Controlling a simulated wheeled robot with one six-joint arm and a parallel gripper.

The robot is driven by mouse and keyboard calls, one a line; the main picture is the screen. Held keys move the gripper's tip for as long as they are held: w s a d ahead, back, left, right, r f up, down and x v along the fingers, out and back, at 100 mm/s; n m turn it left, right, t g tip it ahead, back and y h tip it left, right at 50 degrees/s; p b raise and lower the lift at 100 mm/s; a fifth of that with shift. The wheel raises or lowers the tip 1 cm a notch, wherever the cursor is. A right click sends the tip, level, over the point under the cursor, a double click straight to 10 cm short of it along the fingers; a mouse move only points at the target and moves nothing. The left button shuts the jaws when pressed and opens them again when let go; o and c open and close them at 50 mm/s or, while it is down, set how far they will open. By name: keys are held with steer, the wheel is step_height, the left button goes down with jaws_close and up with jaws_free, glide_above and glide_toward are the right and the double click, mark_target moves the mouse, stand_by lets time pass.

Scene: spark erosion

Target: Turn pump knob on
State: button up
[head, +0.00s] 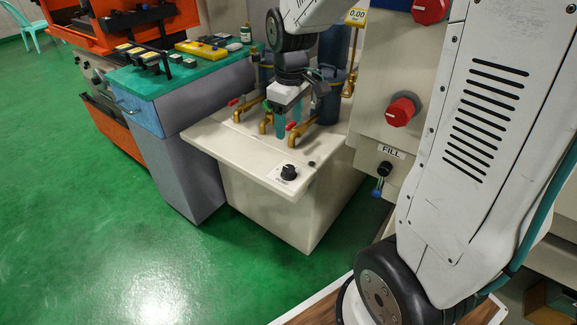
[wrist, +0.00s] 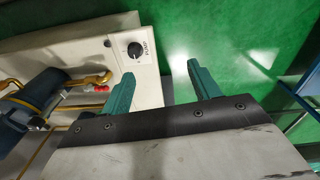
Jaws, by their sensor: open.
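The pump knob (head: 288,172) is a small black round knob on a pale plate, on the front part of the cream cabinet top. In the wrist view the knob (wrist: 134,50) has a white pointer mark and lettering beside it, which reads as "PUMP". My gripper (head: 287,138) has teal fingers pointing down over the cabinet, behind the knob and apart from it. The knob is not between the fingers.
Brass pipes (head: 300,128) with red-handled valves and dark blue cylinders (head: 327,97) stand close around my gripper. A small black button (head: 312,163) sits near the knob. A panel with red knobs (head: 400,110) and a "FILL" label is at right. Green floor lies open at left.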

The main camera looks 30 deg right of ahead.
steer(key=w+d+f+n, duration=0.35)
steer(key=w+f, duration=0.45)
steer(key=f, duration=0.3)
glide_above(289, 168)
steer(key=shift+n+g, duration=0.3)
steer(key=shift+n, duration=0.05)
step_height(289, 168, down, 8)
steer(key=shift+f, duration=0.1)
step_height(289, 168, down, 8)
steer(key=c, duration=1)
steer(key=shift+o, duration=0.2)
